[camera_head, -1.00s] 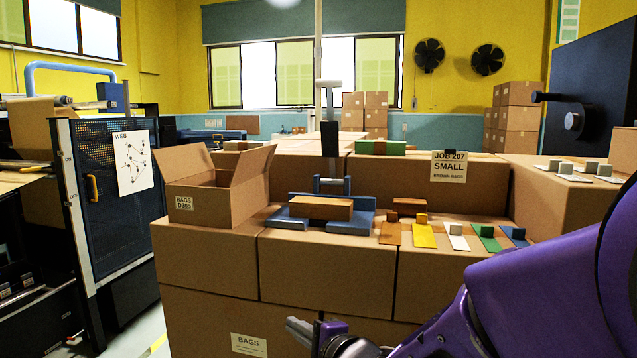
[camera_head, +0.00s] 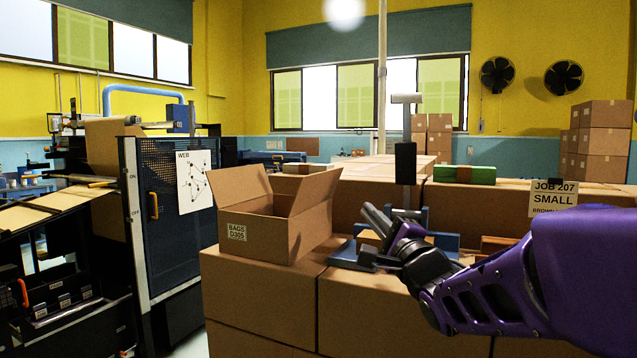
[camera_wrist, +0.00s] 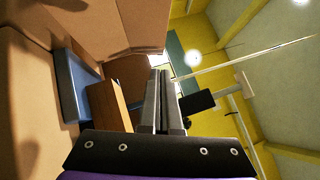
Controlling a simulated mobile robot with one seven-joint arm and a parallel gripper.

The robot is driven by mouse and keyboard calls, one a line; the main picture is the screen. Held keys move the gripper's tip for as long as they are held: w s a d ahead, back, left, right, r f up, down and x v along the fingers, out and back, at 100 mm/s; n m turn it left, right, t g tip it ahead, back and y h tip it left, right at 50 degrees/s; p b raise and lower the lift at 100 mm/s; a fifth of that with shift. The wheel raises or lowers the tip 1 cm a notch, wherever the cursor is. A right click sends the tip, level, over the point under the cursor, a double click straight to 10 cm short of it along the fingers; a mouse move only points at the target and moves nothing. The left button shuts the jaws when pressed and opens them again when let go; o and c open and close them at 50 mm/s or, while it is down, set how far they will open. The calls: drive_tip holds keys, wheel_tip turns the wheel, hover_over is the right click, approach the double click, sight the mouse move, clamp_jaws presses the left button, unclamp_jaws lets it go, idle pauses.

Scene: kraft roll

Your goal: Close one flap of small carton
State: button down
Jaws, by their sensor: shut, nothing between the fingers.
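The small carton (camera_head: 258,230) stands on the large boxes left of centre in the head view, labelled "BAGS" on its front. Its flaps stand up and spread outward, so its top is open. My gripper (camera_head: 370,218) is to the right of the carton, in front of the blue stand, with its fingers pointing up and to the left. The fingers are closed together and hold nothing. In the wrist view my gripper (camera_wrist: 159,75) shows its two fingers side by side. I cannot clearly make out the carton in the wrist view.
A blue stand (camera_head: 345,254) with a brown block is behind my gripper; the block also shows in the wrist view (camera_wrist: 108,103). A green block (camera_head: 464,174) lies on the boxes behind. A dark machine (camera_head: 172,230) stands left of the carton.

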approach(328, 174)
drive_tip(key=w+d, duration=0.1)
drive_tip(key=w, duration=0.3)
drive_tip(key=a, duration=0.1)
drive_tip(key=w+a+r, duration=0.1)
drive_tip(key=shift+w+a+r, duration=0.1)
drive_tip(key=shift+a+r, duration=0.1)
drive_tip(key=shift+a, duration=0.3)
drive_tip(key=shift+r, duration=0.15)
